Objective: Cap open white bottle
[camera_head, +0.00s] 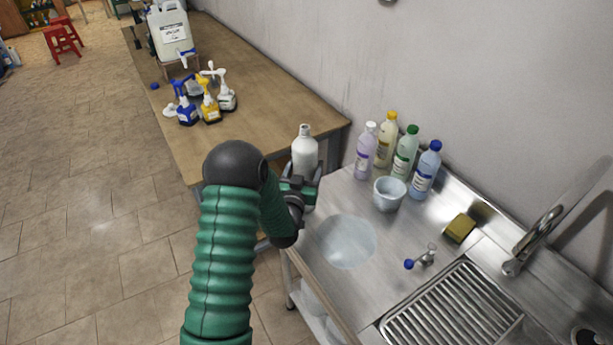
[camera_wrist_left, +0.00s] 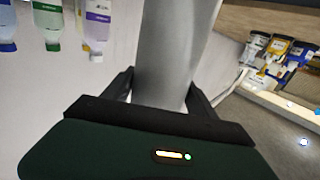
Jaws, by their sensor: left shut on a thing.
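A white bottle (camera_head: 305,150) stands upright in my left gripper (camera_head: 300,187), at the left end of the steel counter. Its narrow neck points up; whether the neck is open is too small to tell. In the left wrist view the bottle (camera_wrist_left: 172,50) fills the space between the two fingers of my left gripper (camera_wrist_left: 163,97), which is shut on it. Its lower part is hidden by the gripper in the head view. A small white piece (camera_head: 170,110), possibly a cap, lies on the wooden table by the pump bottles. My right gripper is not in view.
Several capped bottles (camera_head: 404,155) stand along the wall behind a pale cup (camera_head: 389,194). A round pale disc (camera_head: 346,241), blue-handled valve (camera_head: 420,258), sponge (camera_head: 460,228) and faucet (camera_head: 532,240) are on the counter. Pump bottles (camera_head: 209,107) and a jug (camera_head: 170,35) stand on the wooden table (camera_head: 260,100).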

